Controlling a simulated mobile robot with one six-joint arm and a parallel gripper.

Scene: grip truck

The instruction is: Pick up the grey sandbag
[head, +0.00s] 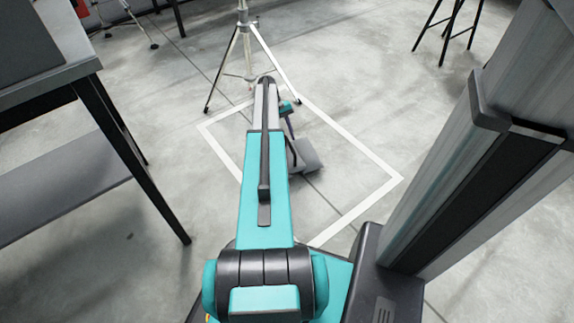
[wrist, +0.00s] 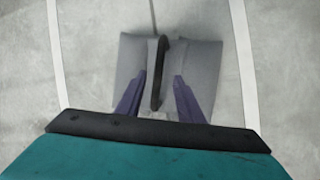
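The grey sandbag (head: 307,156) lies on the concrete floor inside a white taped outline, partly hidden behind my arm in the head view. In the wrist view, the sandbag (wrist: 203,64) shows two grey lobes with a black strap handle (wrist: 158,70) standing up along the middle. My gripper (wrist: 159,76) is open above the bag, with one purple finger on each side of the handle. Gaps show between the fingers and the handle. Whether the fingertips touch the bag cannot be told.
The white taped outline (head: 357,150) surrounds the bag. A tripod stand (head: 244,50) stands at its far edge. A grey table (head: 50,85) with a lower shelf is at the left. A black-legged stand (head: 450,30) is at the far right. Open floor lies right of the outline.

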